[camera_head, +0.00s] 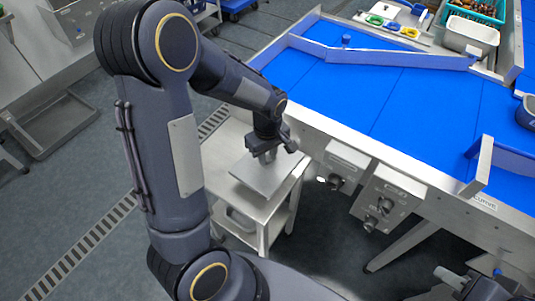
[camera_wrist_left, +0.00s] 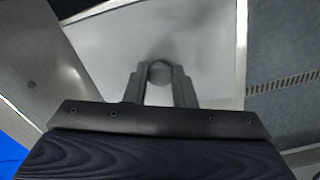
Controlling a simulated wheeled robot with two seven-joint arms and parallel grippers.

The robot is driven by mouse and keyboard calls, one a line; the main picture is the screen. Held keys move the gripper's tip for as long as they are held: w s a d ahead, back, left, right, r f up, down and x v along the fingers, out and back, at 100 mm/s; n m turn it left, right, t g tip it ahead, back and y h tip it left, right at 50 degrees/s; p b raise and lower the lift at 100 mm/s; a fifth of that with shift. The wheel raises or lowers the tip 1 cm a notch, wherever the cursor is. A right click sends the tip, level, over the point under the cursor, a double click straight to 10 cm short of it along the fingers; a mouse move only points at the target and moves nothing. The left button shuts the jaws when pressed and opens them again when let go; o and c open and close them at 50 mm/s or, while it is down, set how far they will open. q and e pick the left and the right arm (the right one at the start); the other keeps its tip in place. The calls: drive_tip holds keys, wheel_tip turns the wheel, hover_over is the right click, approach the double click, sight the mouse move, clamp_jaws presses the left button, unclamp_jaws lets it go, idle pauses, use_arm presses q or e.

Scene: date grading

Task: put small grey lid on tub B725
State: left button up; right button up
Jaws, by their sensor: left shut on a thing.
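My left gripper (camera_head: 267,155) is over a small steel cart and shut on the knob of a flat, square grey lid (camera_head: 262,176). In the left wrist view the two fingers (camera_wrist_left: 160,85) stand on either side of a round grey knob, with the pale lid surface (camera_wrist_left: 205,50) around it. I cannot tell whether the lid rests on the cart or hangs just above it. My right gripper (camera_head: 452,280) shows partly at the bottom right edge; its fingers are unclear. I cannot make out a tub marked B725.
The steel cart (camera_head: 225,148) stands beside a blue sorting table (camera_head: 340,90) with raised metal edges. A pale grey tub (camera_head: 472,36), with no readable label, and a teal crate (camera_head: 478,12) of dates are at the top right. Control boxes (camera_head: 385,200) stick out below the table's edge.

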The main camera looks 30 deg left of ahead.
use_arm(q)
drive_tip(key=shift+f, duration=0.15)
drive_tip(key=o, duration=1.5)
drive_tip(key=shift+c, duration=0.2)
drive_tip(key=shift+r+p, duration=2.75)
drive_tip(key=shift+r, duration=0.8)
drive_tip(key=s+d+r+m+t+h, duration=0.2)
drive_tip(key=s+r+m, duration=0.3)
drive_tip(key=s+r, duration=0.2)
drive_tip(key=s+d+r+m+t+h, duration=0.1)
drive_tip(key=s+d+r+m+t, duration=0.1)
drive_tip(key=s+r+m, duration=0.4)
drive_tip(key=s+t, duration=0.1)
drive_tip(key=s, duration=0.3)
drive_tip(key=shift+r+t+h, duration=0.3)
drive_tip(key=shift+r+h, duration=0.1)
